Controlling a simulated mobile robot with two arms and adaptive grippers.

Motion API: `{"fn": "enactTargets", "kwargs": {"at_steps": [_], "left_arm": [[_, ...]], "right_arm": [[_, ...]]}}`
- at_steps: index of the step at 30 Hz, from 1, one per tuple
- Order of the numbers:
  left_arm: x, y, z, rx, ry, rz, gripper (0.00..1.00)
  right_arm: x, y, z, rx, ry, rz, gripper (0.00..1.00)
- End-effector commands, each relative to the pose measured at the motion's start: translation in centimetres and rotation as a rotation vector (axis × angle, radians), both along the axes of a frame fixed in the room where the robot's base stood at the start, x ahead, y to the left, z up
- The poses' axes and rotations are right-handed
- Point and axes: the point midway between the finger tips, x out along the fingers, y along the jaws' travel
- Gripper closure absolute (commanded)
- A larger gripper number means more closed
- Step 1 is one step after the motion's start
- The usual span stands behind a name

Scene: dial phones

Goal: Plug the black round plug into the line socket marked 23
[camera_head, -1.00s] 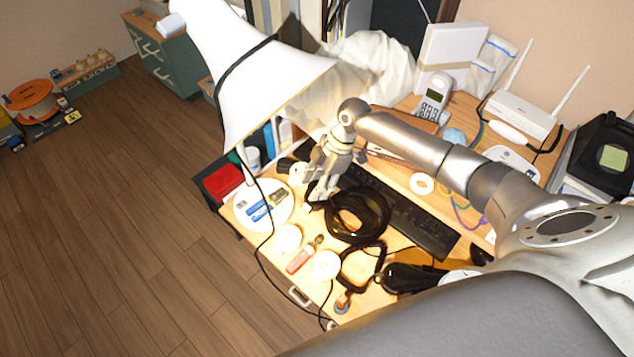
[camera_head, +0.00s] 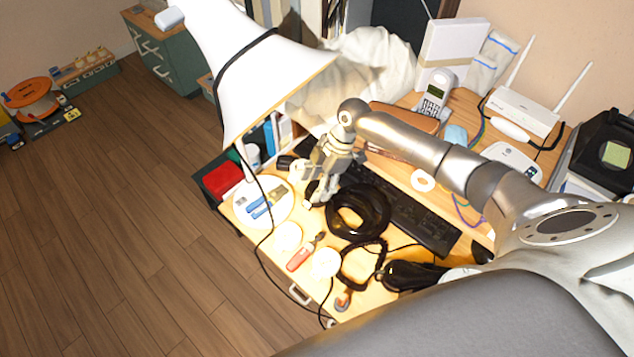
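My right gripper (camera_head: 322,200) points down over the desk, just left of a coil of black cable (camera_head: 358,212). Its fingers are small here, and I cannot tell whether they are open or shut, or whether they hold anything. A black plug cannot be made out for certain; dark shapes lie around the fingertips. No socket marked 23 can be read. A round white plate (camera_head: 264,203) with blue items on it lies left of the gripper. My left gripper is not in view.
A large white lamp shade (camera_head: 265,65) hangs close to the gripper's upper left. A black keyboard (camera_head: 405,215) lies behind the coil. A red-handled tool (camera_head: 300,258) and white discs lie at the desk's front. A cordless phone (camera_head: 434,95) and white router (camera_head: 522,112) stand at the back.

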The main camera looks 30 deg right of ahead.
Motion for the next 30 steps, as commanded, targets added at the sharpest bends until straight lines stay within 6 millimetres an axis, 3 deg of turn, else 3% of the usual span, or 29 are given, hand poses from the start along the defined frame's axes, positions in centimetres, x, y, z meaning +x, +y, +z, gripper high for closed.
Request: {"fn": "enactTargets", "kwargs": {"at_steps": [13, 24, 30], "left_arm": [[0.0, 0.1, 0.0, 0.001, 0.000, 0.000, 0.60], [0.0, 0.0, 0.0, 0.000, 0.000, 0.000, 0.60], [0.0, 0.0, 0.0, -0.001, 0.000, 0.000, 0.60]], "right_arm": [[-0.1, -0.4, 0.7, -0.003, 0.002, -0.001, 0.35], [-0.4, -3.2, 7.5, -0.003, 0.000, 0.000, 0.35], [-0.5, -4.2, 10.2, -0.002, 0.002, 0.001, 0.35]]}}
